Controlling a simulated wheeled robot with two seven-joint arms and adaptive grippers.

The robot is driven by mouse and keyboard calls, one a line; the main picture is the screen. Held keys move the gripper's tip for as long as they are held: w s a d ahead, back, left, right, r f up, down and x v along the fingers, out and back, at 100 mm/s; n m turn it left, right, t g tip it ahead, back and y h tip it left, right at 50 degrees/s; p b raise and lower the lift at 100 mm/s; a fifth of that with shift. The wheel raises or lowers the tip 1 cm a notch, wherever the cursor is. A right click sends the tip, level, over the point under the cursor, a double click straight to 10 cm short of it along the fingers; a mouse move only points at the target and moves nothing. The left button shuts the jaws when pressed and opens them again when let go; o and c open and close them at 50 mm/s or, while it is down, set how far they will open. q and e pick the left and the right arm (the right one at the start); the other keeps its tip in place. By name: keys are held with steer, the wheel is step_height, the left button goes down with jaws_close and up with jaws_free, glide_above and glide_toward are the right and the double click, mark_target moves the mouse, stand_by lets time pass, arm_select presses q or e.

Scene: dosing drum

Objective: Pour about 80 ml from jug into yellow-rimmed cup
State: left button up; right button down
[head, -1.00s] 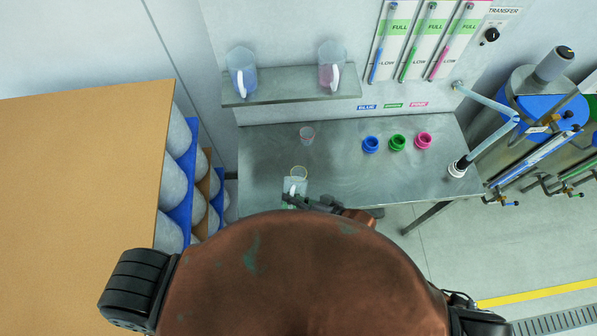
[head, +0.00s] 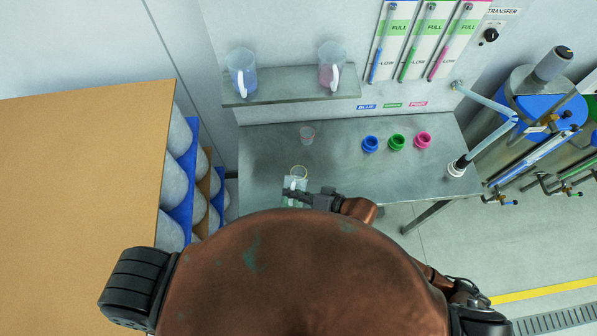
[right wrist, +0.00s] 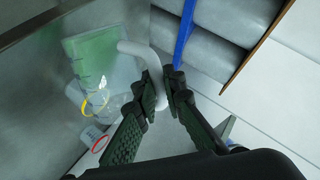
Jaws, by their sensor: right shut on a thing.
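The jug (head: 293,186) is clear with green liquid and a white handle; it is partly hidden by my right gripper (head: 300,194). In the right wrist view, my right gripper (right wrist: 163,92) is shut on the white handle of the jug (right wrist: 92,55). The jug looks tilted there. The yellow-rimmed cup (head: 299,170) stands on the table just beyond the jug; its rim also shows in the right wrist view (right wrist: 95,104), close to the jug's edge. I cannot tell whether liquid is flowing, or the cup's level. My left gripper is not in view.
A red-rimmed cup (head: 307,135) stands farther back on the steel table (head: 265,150). Blue (head: 370,144), green (head: 397,142) and pink (head: 423,140) collars sit to the right. Two jugs, bluish (head: 243,75) and pinkish (head: 330,68), stand on the shelf (head: 290,92).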

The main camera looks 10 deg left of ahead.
mark_target(294, 184)
steer(key=shift+w+r, duration=0.3)
steer(key=shift+r, duration=0.1)
steer(key=shift+w+r+m+g, duration=0.7)
steer(key=shift+w+g, duration=0.1)
steer(key=shift+w, duration=0.15)
stand_by(2.8)
steer(key=shift+w+r+p, duration=0.25)
steer(key=shift+w+p, duration=0.45)
steer(key=shift+w, duration=0.05)
stand_by(1.3)
steer(key=shift+n+t, duration=0.7)
steer(key=shift+t, duration=0.1)
steer(key=s+f+b, duration=0.1)
steer(key=s, duration=0.1)
steer(key=s+f, duration=0.2)
steer(key=shift+s+f+b, duration=0.1)
steer(key=shift+s+b, duration=0.1)
steer(key=shift+b, duration=0.15)
steer(key=shift+s+n+t, duration=0.15)
steer(key=shift+n+t, duration=0.15)
steer(key=shift+s+f+b, duration=0.2)
steer(key=shift+f+b, duration=0.15)
steer(key=shift+f, duration=0.25)
steer(key=shift+s+n+t, duration=0.3)
steer(key=shift+n+t, duration=0.1)
